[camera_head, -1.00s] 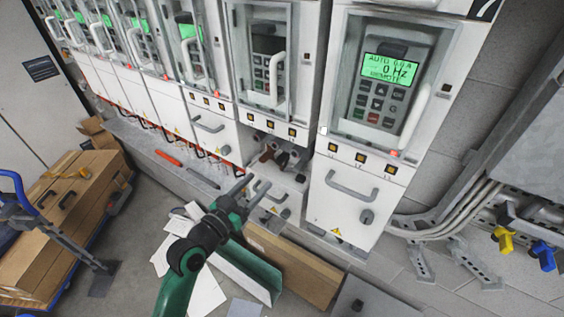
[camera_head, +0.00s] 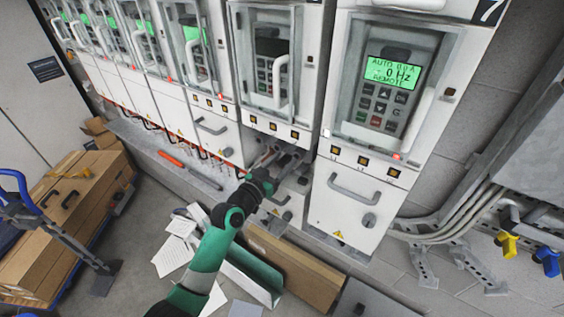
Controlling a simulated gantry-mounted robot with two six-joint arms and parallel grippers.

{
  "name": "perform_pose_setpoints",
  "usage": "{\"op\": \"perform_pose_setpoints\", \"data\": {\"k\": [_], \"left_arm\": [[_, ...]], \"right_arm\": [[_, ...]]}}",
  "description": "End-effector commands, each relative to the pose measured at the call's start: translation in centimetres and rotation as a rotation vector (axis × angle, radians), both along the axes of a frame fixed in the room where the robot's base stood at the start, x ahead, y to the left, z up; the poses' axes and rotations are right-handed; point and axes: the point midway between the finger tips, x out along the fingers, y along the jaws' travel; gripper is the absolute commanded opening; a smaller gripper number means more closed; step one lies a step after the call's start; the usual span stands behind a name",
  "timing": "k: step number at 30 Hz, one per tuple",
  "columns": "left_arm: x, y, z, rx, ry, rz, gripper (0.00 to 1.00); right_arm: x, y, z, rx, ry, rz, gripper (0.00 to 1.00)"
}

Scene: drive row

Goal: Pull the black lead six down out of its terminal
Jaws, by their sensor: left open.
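My left gripper (camera_head: 275,161) is open and reaches into the open lower compartment of the drive unit (camera_head: 266,60) with the dark display, left of the unit marked 7. Its fingers point up and away, into the terminal area below the row of L labels. The black lead is not clearly distinguishable; the gripper and wrist cover much of the compartment. I cannot tell whether the fingers are around the lead or touching it. My right gripper is not in view.
Unit 7 (camera_head: 340,210), with its lower cover closed, stands just right of the compartment. A long cardboard box (camera_head: 292,266) and papers (camera_head: 172,257) lie on the floor below. A blue-handled cart (camera_head: 22,200) with boxes stands at left. Yellow and blue connectors hang at right.

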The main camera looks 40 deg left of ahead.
Motion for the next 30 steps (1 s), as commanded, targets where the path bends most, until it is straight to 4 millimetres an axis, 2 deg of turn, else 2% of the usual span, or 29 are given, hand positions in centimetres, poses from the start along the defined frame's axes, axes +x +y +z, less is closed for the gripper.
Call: {"op": "perform_pose_setpoints", "data": {"k": [1,10,30], "left_arm": [[-0.01,0.0,0.0,0.0,0.0,0.0,0.54],[-0.03,0.0,0.0,0.0,0.0,0.0,0.0],[-0.04,0.0,0.01,0.0,0.0,0.0,0.0]], "right_arm": [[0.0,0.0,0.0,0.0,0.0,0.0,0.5],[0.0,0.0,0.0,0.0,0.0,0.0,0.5],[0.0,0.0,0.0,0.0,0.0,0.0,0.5]]}}
